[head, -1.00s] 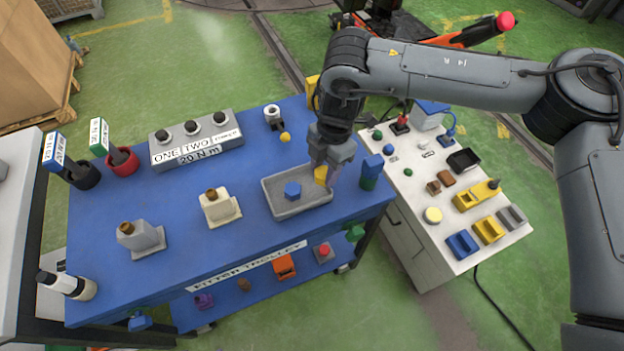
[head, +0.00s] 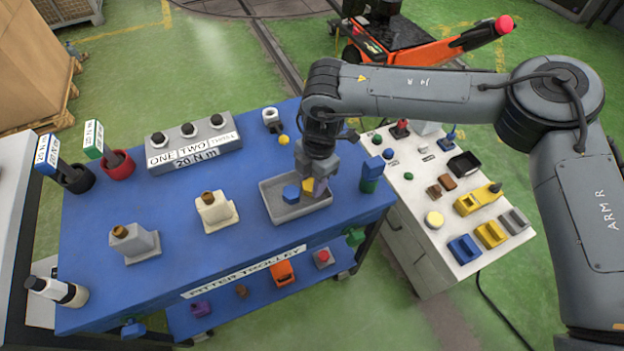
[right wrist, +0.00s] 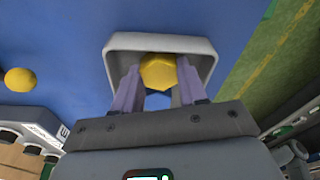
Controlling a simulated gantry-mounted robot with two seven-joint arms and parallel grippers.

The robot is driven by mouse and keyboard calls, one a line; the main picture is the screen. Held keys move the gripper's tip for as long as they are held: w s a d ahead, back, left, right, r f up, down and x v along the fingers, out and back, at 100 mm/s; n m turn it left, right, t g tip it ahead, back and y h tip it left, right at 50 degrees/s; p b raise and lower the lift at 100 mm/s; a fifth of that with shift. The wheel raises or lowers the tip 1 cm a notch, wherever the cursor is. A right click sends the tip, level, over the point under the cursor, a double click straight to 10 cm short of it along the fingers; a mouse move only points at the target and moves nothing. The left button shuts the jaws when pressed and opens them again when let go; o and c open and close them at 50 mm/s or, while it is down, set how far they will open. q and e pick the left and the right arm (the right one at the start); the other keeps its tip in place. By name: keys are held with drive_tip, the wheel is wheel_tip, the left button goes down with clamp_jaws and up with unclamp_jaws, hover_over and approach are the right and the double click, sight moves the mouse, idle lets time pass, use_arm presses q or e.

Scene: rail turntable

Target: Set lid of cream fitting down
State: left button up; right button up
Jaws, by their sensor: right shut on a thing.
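My right gripper (head: 318,186) points down over the grey tray (head: 279,219) on the blue trolley top. It is shut on a yellow hexagonal cap (head: 308,185), which shows between the fingers in the right wrist view (right wrist: 158,72). I cannot tell whether the cap touches the tray floor. The cream fitting (head: 216,211), with a brown top, stands upright left of the tray. My left gripper is not in view.
A grey fitting (head: 134,243) stands further left. A grey box with several knobs (head: 194,146) is behind. A yellow ball (head: 284,140) lies behind the tray, and a blue and green block (head: 371,175) stands to its right. The front middle of the trolley top is clear.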

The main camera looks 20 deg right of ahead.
drive_tip(key=shift+f, duration=0.15)
drive_tip(key=o, duration=1.2)
drive_tip(key=shift+c, duration=0.2)
wheel_tip(320, 180, up, 12)
drive_tip(key=d+p, duration=0.1)
drive_tip(key=p, duration=0.2)
drive_tip(key=shift+w+d, duration=0.25)
drive_tip(key=shift+d, duration=0.1)
